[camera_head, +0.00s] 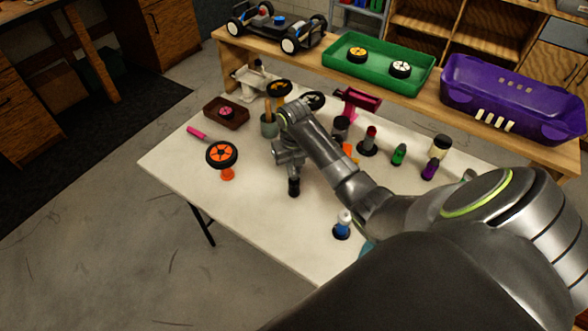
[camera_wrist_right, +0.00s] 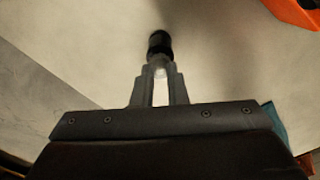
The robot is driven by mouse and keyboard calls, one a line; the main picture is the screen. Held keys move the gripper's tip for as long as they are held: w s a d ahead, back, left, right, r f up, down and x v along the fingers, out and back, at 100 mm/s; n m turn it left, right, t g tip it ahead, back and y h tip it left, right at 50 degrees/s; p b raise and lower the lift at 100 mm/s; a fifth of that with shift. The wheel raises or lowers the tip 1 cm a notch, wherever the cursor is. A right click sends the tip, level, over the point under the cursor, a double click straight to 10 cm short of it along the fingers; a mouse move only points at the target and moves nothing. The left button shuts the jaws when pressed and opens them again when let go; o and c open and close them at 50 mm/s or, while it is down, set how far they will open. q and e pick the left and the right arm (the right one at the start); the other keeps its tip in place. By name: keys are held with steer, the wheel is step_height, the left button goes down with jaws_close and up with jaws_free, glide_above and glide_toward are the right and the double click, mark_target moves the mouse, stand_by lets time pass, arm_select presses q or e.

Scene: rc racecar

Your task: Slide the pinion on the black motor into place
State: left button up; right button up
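My right gripper (camera_head: 292,170) points down over the middle of the white table (camera_head: 262,215). A small black cylinder (camera_head: 294,187), which looks like the black motor, is directly under its fingertips. In the right wrist view the black cylinder (camera_wrist_right: 159,43) is at the tips of my right gripper (camera_wrist_right: 159,68). A narrow gap with something pale shows between the fingers. I cannot tell whether they grip it. I cannot make out the pinion for certain; a small pink-red round part (camera_head: 227,111) lies in a brown tray (camera_head: 213,118). My left gripper is not in view.
A blue and white part (camera_head: 343,228) is near the front. Red-topped (camera_head: 368,143), green (camera_head: 398,156) and purple (camera_head: 430,169) parts stand right. A shelf behind holds a car chassis (camera_head: 275,27), green tray (camera_head: 345,75) and purple body (camera_head: 510,90).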

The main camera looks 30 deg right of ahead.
mark_target(294, 172)
steer(key=shift+f, duration=0.6)
steer(key=shift+r, duration=0.1)
step_height(294, 172, up, 6)
steer(key=p, duration=0.6)
steer(key=shift+p, duration=0.3)
stand_by(0.4)
